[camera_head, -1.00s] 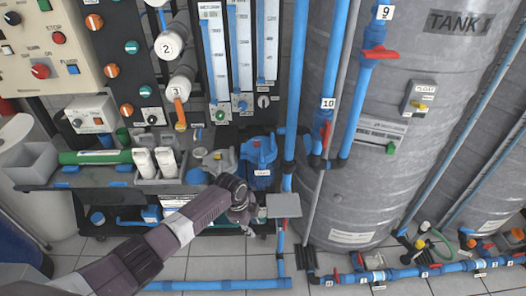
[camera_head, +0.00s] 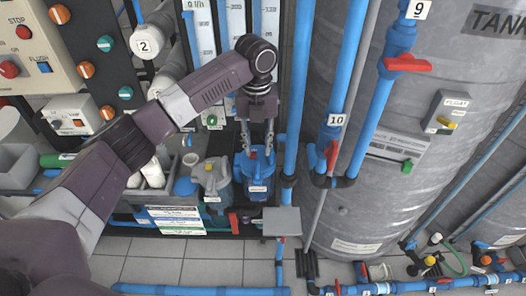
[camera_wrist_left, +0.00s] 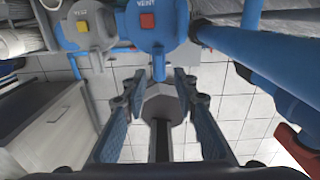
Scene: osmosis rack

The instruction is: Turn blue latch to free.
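A blue filter housing (camera_head: 258,182) with a label stands beside the blue vertical pipe in the head view. In the left wrist view its blue lid (camera_wrist_left: 150,38) shows a red square button and the word VENT. I cannot clearly pick out a separate blue latch; the gripper partly covers the lid in the head view. My left gripper (camera_head: 258,150) points down at the lid from above, its fingers apart. In the left wrist view the fingers (camera_wrist_left: 161,88) are spread with nothing clearly held between them; contact with the housing cannot be told. My right gripper is not in view.
A grey housing (camera_head: 213,180) with a yellow button stands just left of the blue one. The blue pipe (camera_head: 297,125) and a grey plate (camera_head: 282,222) are close on the right. Red-handled valves (camera_head: 332,155) and the large grey tank (camera_head: 440,110) lie further right.

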